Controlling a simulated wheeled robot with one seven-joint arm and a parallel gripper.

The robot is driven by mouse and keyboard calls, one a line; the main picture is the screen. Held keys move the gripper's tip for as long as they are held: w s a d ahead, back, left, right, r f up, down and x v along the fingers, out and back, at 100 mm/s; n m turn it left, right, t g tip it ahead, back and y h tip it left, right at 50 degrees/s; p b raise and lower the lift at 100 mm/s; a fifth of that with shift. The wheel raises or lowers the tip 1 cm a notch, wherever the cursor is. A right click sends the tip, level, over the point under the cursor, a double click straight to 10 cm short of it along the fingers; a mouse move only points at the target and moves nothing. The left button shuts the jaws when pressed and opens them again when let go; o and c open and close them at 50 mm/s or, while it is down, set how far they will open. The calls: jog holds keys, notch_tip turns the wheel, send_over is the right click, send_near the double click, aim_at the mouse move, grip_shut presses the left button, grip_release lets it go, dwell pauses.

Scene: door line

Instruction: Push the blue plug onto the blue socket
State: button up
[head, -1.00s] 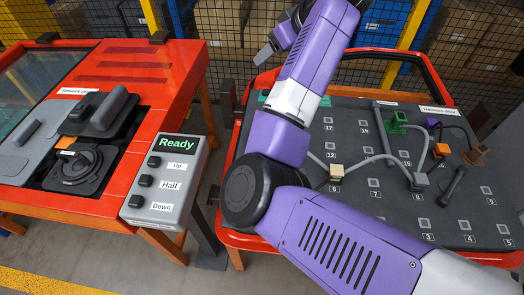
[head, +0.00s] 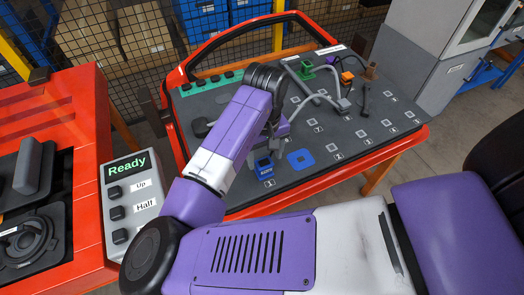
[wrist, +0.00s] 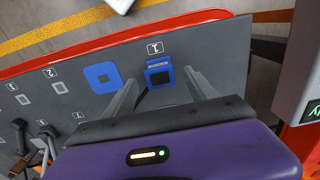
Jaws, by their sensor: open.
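The blue plug (head: 264,165) is a small block with a dark face, near the front left of the dark panel. It also shows in the wrist view (wrist: 158,72), by the label 1. In the head view my arm hides most of the gripper.
The red-framed panel (head: 400,137) carries grey cables, a green plug (head: 305,68), an orange plug (head: 347,77) and several numbered grey squares. At the left stands a red cabinet with a Ready button box (head: 132,200). A grey machine (head: 440,60) stands behind right.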

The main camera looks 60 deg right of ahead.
aim_at(265, 163)
jog(key=shift+d+f, duration=0.1)
jog(key=shift+f, duration=2.45)
jog(key=shift+c, duration=0.4)
grip_shut()
jog(key=shift+r+p, duration=0.4)
jog(key=shift+p, duration=0.15)
jog(key=c, duration=0.7)
grip_release()
grip_shut()
